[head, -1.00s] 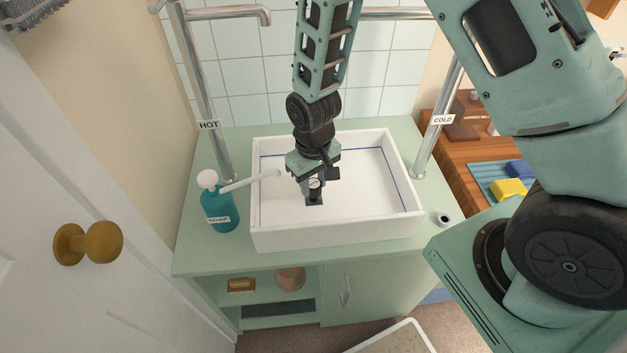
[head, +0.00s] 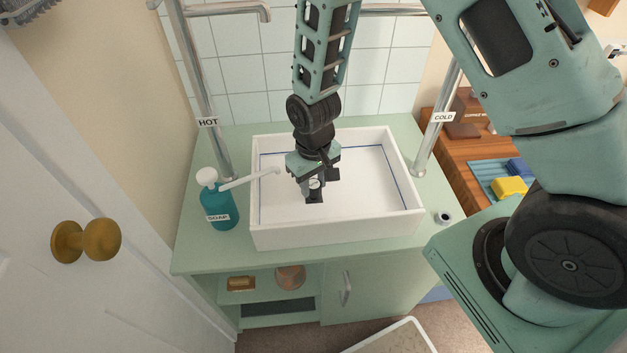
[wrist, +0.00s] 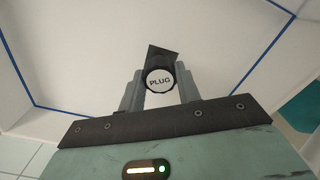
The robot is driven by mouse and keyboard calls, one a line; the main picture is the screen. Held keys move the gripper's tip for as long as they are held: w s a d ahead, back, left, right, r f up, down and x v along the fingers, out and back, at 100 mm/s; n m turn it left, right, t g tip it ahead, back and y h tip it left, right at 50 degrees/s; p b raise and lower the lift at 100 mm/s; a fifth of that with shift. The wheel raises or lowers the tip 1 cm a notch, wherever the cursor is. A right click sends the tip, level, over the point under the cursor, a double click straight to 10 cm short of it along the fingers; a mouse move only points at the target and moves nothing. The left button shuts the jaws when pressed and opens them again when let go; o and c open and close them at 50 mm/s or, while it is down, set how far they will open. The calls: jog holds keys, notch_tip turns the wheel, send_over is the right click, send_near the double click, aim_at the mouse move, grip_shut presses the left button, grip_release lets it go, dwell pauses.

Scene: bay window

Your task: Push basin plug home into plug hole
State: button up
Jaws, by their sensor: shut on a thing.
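The white rectangular basin (head: 339,232) sits on the green counter. My gripper (head: 314,191) reaches down inside it, left of its middle, and is shut on the basin plug. In the wrist view the plug (wrist: 159,82) shows a round white top marked PLUG with a dark rim, between the fingers of my gripper (wrist: 160,76). A dark angular piece shows just beyond the plug; I cannot tell what it belongs to. The plug hole is not visible, and the plug's underside is hidden, so I cannot tell whether it touches the basin floor.
A teal soap bottle (head: 219,206) stands left of the basin, its long spout reaching over the rim. The hot pipe (head: 208,90) and cold pipe (head: 439,118) rise at either side. A small dark-centred ring (head: 444,218) lies on the counter at right. The basin's right half is clear.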

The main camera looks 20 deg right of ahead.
aim_at(313, 184)
jog(key=shift+f+b, duration=0.55)
jog(key=shift+f, duration=0.3)
jog(key=o, duration=1.2)
jog(key=shift+c, duration=0.2)
notch_tip(313, 184, up, 18)
jog(key=shift+f+p, duration=0.25)
jog(key=shift+p, duration=0.1)
jog(key=s+a+r+n+p, duration=0.1)
jog(key=s+a+r+n, duration=0.1)
jog(key=s, duration=0.8)
jog(key=s+a+r+n, duration=0.3)
jog(key=s+r, duration=0.3)
jog(key=s, duration=0.4)
jog(key=shift+a+r+y+p, duration=0.2)
jog(key=shift+a+y+p, duration=0.15)
jog(key=shift+a, duration=0.25)
